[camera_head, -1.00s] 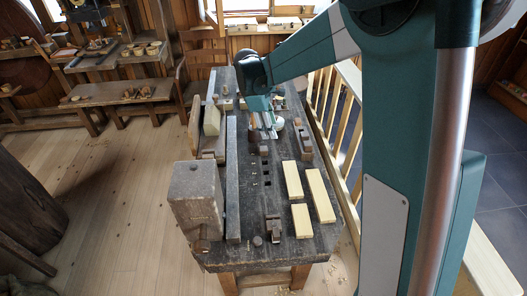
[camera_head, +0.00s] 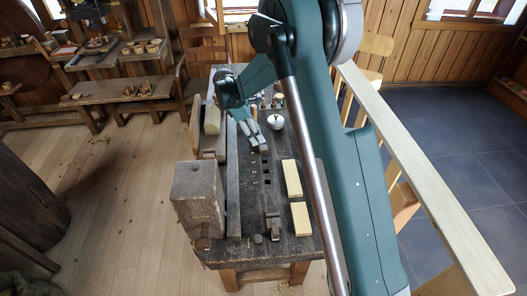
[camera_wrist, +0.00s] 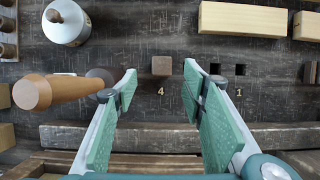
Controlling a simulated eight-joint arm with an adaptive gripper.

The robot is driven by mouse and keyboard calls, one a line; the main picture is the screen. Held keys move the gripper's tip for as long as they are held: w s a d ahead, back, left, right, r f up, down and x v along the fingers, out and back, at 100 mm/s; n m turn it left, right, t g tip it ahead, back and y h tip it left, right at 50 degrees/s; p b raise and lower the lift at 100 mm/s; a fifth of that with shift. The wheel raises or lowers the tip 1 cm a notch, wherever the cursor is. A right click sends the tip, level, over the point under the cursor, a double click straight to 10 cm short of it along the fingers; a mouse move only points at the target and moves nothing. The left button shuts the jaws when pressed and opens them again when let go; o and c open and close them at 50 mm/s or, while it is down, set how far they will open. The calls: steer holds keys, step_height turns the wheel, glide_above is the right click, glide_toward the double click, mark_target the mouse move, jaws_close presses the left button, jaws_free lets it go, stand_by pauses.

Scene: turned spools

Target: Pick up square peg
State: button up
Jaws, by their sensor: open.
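A small brown square peg (camera_wrist: 161,66) shows its flat top at the bench surface in the wrist view, beside a mark "4". My gripper (camera_wrist: 160,90) is open and empty, its green fingers spread wide in the wrist view. The peg shows ahead of the gap between the fingertips, apart from both. In the head view my gripper (camera_head: 248,132) is over the far half of the dark workbench (camera_head: 248,247). I cannot single out the peg surely in the head view.
Square holes (camera_wrist: 238,69) lie right of the peg. A wooden-handled tool (camera_wrist: 55,89) lies close left of the left finger. A white lidded pot (camera_wrist: 66,24) and a pale block (camera_wrist: 243,19) stand farther off. A large wooden block (camera_head: 198,195) stands at the bench's near left.

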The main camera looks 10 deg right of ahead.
mark_target(263, 147)
steer(key=shift+x, duration=1.3)
steer(key=shift+s+x, duration=0.2)
steer(key=shift+x, duration=2.45)
steer(key=shift+a, duration=0.15)
steer(key=c, duration=0.9)
